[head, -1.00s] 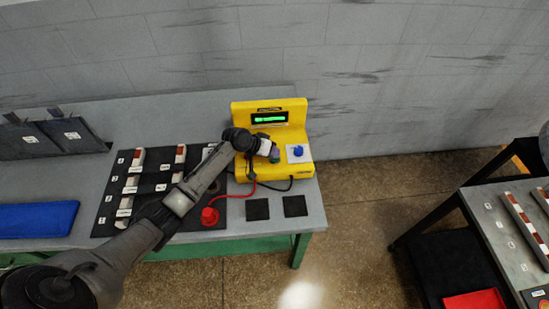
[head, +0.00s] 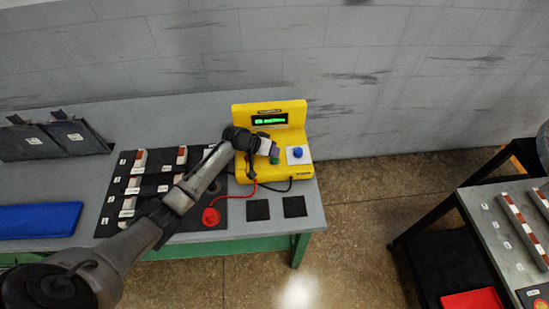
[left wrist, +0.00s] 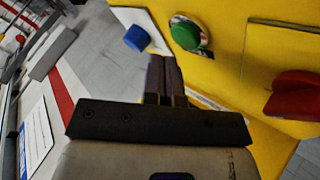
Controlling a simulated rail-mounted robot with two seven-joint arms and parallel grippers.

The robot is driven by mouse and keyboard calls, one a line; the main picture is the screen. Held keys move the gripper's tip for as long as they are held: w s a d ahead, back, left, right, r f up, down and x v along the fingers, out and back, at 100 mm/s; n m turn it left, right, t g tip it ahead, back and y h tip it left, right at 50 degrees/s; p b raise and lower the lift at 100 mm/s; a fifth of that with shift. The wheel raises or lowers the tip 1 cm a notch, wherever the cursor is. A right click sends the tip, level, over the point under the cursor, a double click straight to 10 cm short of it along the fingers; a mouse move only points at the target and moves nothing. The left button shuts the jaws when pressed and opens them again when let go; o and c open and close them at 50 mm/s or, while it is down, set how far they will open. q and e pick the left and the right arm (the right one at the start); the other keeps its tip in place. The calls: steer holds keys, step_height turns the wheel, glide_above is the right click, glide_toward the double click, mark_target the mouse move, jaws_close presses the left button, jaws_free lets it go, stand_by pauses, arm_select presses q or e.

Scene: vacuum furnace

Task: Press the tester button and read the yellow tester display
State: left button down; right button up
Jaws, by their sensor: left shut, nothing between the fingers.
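The yellow tester (head: 245,110) stands at the right end of the bench against the wall. Its dark display (head: 270,119) is lit with green text, too small to read surely. A green button (head: 275,160) and a blue knob (head: 298,153) on a white plate are on its front. My left gripper (head: 274,150) is shut and empty, just in front of the green button. In the left wrist view the shut fingertips (left wrist: 164,72) lie below the green button (left wrist: 187,34), beside the blue knob (left wrist: 137,38); contact cannot be told. My right gripper is not in view.
Two black pads (head: 258,210) lie in front of the tester. A red knob (left wrist: 293,95) is close to my fingers. Another table (head: 480,217) stands at right.

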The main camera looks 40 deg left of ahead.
mark_target(273, 159)
arm_select(q)
step_height(273, 159, up, 5)
steer(key=p, duration=0.5)
stand_by(1.0)
steer(key=shift+s+f, duration=0.1)
